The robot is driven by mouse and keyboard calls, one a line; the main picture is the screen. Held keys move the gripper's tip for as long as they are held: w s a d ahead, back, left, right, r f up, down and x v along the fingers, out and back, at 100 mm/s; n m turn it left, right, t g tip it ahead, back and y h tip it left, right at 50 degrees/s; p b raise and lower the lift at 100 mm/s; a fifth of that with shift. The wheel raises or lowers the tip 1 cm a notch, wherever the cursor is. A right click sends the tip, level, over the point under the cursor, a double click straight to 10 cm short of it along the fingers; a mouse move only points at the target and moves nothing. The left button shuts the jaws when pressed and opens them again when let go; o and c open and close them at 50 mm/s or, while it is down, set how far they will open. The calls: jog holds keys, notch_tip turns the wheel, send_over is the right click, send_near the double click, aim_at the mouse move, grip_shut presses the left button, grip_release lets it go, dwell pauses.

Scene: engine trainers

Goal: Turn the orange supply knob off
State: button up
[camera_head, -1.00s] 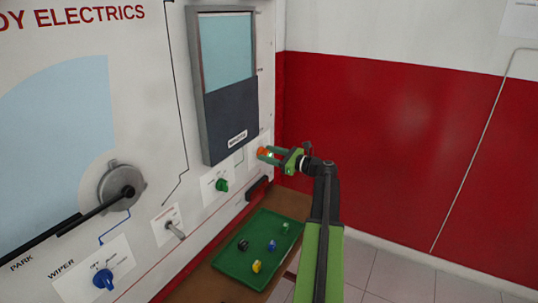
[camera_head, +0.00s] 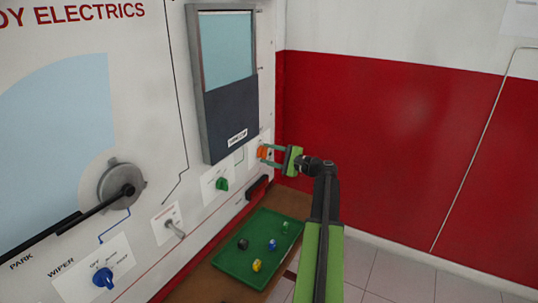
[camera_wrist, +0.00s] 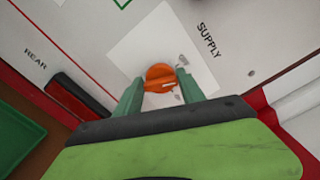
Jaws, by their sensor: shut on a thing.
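The orange supply knob (camera_head: 262,152) sits on a white plate at the right end of the panel. In the wrist view the knob (camera_wrist: 160,77) lies in front of my gripper, beside the printed word SUPPLY, with a pale pointer mark on it. My gripper (camera_head: 268,153) reaches in from the right. In the wrist view its two green fingers (camera_wrist: 158,90) stand on either side of the knob and are shut on it. Part of the knob's lower side and the marks on its plate are hidden by the gripper.
A green knob (camera_head: 222,184), a metal toggle switch (camera_head: 175,229) and a blue wiper knob (camera_head: 103,279) are on the panel to the left. A green tray (camera_head: 238,265) with several small coloured parts lies below. A framed window (camera_head: 229,115) juts out above. Red wall stands at right.

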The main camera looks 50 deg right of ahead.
jog(key=n, duration=0.4)
jog(key=shift+s+f+n, duration=0.1)
jog(key=shift+f+n, duration=0.05)
jog(key=shift+n, duration=0.25)
dwell(0.4)
jog(key=o, duration=1.4)
jog(key=shift+c, duration=0.2)
jog(key=shift+s, duration=0.1)
jog(key=v, duration=1.7)
jog(key=shift+s, duration=0.15)
